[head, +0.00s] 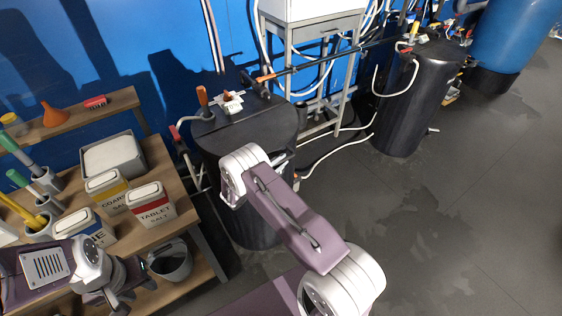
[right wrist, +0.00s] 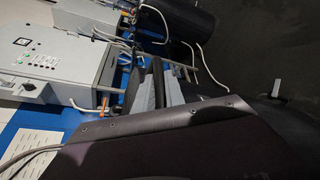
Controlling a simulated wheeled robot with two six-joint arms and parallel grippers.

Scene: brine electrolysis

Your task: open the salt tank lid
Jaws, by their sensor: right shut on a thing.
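The black salt tank (head: 245,220) stands in the middle of the head view. Its flat black lid (head: 252,126) lies on top and looks closed, with a seam behind it. My right arm reaches over the tank's front from the lower right. In the head view its wrist hides the right gripper's fingertips. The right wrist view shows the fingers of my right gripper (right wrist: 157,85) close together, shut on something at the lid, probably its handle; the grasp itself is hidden. My left gripper (head: 130,290) hangs beside the wooden bench at the lower left, apparently open and empty.
The wooden bench (head: 192,218) holds salt tubs (head: 151,204), a grey tray (head: 113,157) and pen-like tools in cups. A grey control cabinet (right wrist: 60,65) stands behind the tank, with pipes and hoses around it. Another black tank (head: 405,105) stands right. The floor at right is clear.

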